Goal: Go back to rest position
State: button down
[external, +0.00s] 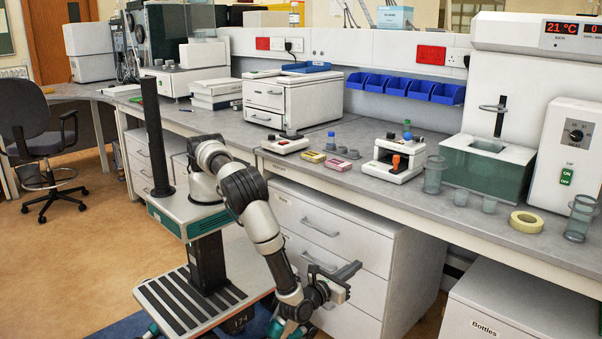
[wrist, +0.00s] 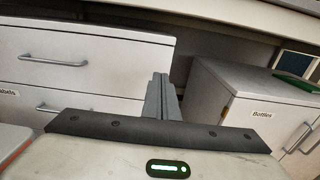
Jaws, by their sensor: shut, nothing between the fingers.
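My gripper (external: 348,270) is low in front of the white drawer unit in the external view, below the bench top. My arm hangs down and forward from its column on the mobile base. In the wrist view my gripper's fingers (wrist: 161,97) stand together, shut and empty. Beyond them are the drawer fronts (wrist: 85,62) on the left and the white "Bottles" cabinet (wrist: 245,110) on the right. My gripper appears apart from both.
The grey bench top (external: 340,190) carries small instruments, a tablet press-like device (external: 394,160), glass beakers (external: 433,174) and a yellow tape roll (external: 526,222). The "Bottles" cabinet also shows at the lower right (external: 510,310). An office chair (external: 40,140) stands far left. Open floor (external: 70,260) lies left of my base.

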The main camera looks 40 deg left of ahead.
jog(key=w+a+r+n+g+y+p, duration=0.1)
jog(key=w+a+r+n+g, duration=0.4)
jog(key=a+r+n, duration=0.65)
jog(key=w+a+r+n+g+y+p, duration=0.1)
jog(key=w+a+r+n+g, duration=0.3)
jog(key=w+a+r+n, duration=0.7)
jog(key=w+a+r+n+g+y+p, duration=0.15)
jog(key=a+r+n+g, duration=0.5)
jog(key=r, duration=0.95)
jog(key=s+a+r+n+t+h+b, duration=0.1)
jog(key=a+r+n+t, duration=0.1)
jog(key=a, duration=0.4)
jog(key=s+a+r+n+t+h+b, duration=0.1)
jog(key=s+a+n+t, duration=0.1)
jog(key=a, duration=0.3)
jog(key=s+a+f+n+h+b, duration=0.1)
jog(key=s+a+f+n+b, duration=0.15)
jog(key=s+a+f, duration=0.45)
notch_tip(320, 180, up, 21)
jog(key=s+p, duration=0.2)
jog(key=p, duration=1.9)
jog(key=shift+d+g, duration=0.2)
jog(key=shift+g, duration=0.25)
